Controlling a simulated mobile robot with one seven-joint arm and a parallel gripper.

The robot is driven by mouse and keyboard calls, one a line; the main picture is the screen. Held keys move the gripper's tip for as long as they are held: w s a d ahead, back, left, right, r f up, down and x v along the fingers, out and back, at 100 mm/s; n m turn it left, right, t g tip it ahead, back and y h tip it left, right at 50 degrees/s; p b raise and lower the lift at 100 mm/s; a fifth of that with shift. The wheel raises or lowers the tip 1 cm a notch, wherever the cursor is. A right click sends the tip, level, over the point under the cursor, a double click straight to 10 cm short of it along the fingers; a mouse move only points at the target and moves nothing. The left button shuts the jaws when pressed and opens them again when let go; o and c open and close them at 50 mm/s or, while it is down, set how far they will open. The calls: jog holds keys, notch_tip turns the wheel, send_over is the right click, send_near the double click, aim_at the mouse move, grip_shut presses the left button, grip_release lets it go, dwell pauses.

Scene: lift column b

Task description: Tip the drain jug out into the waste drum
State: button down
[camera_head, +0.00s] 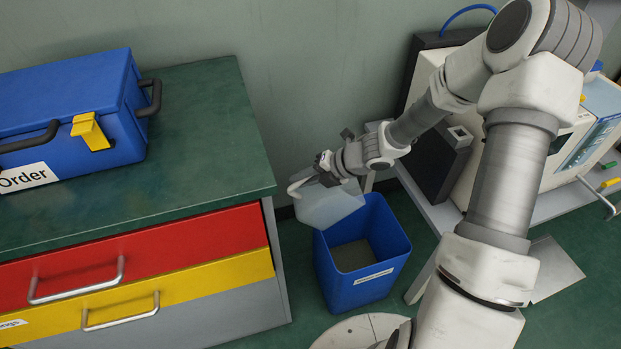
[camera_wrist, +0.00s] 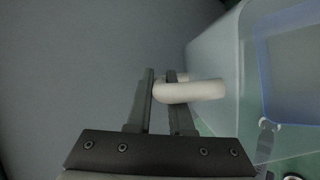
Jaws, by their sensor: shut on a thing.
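The drain jug (camera_head: 332,206) is a translucent pale container with a white handle. My gripper (camera_head: 322,172) is shut on that handle. In the wrist view my gripper's fingers (camera_wrist: 160,78) close around the white handle, and the jug's clear wall (camera_wrist: 218,62) is to the right. The jug hangs above the left rear rim of the blue square waste drum (camera_head: 348,294), which is open at the top and has a white label. The jug looks somewhat tilted. I cannot tell whether there is liquid in it. The drum's inside looks dark grey-brown.
A green-topped drawer cabinet (camera_head: 190,165) stands close left of the drum, with a blue toolbox (camera_head: 65,110) on it. At the right, a bench (camera_head: 440,212) carries a dark box and a white instrument (camera_head: 590,125). Green floor shows around the drum.

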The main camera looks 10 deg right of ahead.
aim_at(303, 199)
jog(key=shift+a+f+h+b, duration=0.4)
jog(key=shift+f, duration=0.15)
notch_tip(303, 199, down, 8)
jog(key=h+b, duration=0.1)
jog(key=b, duration=0.1)
jog(key=n+h+b, duration=0.1)
jog(key=h, duration=0.1)
jog(key=h+b, duration=0.2)
jog(key=shift+d+r+b, duration=0.1)
jog(key=shift+r+b, duration=0.15)
jog(key=shift+b, duration=0.1)
jog(key=shift+f+n+h, duration=0.4)
jog(key=shift+f+h, duration=0.5)
jog(key=shift+h, duration=0.1)
jog(key=shift+d+f+h, duration=0.15)
jog(key=shift+f+h, duration=0.45)
jog(key=shift+f, duration=0.2)
jog(key=shift+s, duration=0.1)
